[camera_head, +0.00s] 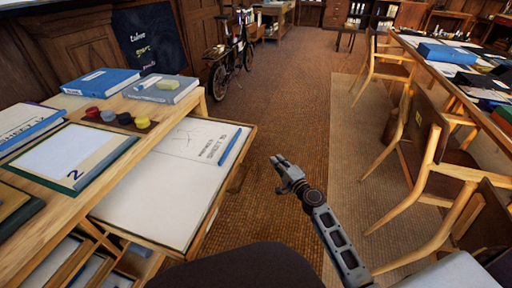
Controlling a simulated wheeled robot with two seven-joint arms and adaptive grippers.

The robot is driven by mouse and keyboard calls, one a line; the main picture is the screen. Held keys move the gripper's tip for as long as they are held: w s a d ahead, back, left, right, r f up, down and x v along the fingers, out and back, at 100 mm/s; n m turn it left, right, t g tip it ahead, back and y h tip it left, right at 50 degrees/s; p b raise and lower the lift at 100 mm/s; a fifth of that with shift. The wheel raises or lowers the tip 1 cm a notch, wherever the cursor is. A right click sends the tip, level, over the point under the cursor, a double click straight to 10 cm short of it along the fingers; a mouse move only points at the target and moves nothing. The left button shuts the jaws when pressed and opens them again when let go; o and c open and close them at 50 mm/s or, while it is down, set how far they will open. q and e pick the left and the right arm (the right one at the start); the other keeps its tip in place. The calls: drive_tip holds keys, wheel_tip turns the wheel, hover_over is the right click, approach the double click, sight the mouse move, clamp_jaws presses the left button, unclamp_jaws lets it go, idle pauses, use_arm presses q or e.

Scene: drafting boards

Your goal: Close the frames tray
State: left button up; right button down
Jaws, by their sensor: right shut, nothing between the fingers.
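A wide shallow tray (150,207) is pulled out to the right from the wooden cabinet at the left. A white sheet with a drawing and lettering, and a blue pen-like strip (230,147), lie in it. The small lettering is hard to read. My right gripper (278,162) is shut and empty. It is over the floor to the right of the tray's front edge, apart from it. My left gripper is not in view.
Blue books (101,81), coloured round pots (108,116) and a framed sheet numbered 2 (65,157) are on the cabinet top. Lower compartments show beneath the tray. Wooden chairs (425,140) and a long table stand at the right. A bicycle (231,60) stands farther back. The middle floor is clear.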

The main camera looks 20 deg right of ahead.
drive_tip(key=shift+w, duration=0.2)
approach(251, 138)
drive_tip(key=shift+w+d, duration=1)
drive_tip(key=shift+d, duration=0.25)
drive_tip(key=shift+w+a+f, duration=0.1)
drive_tip(key=shift+w+a, duration=0.5)
drive_tip(key=shift+a, duration=0.2)
drive_tip(key=shift+w+a+f, duration=0.1)
drive_tip(key=shift+w+a, duration=0.5)
drive_tip(key=shift+a, duration=0.25)
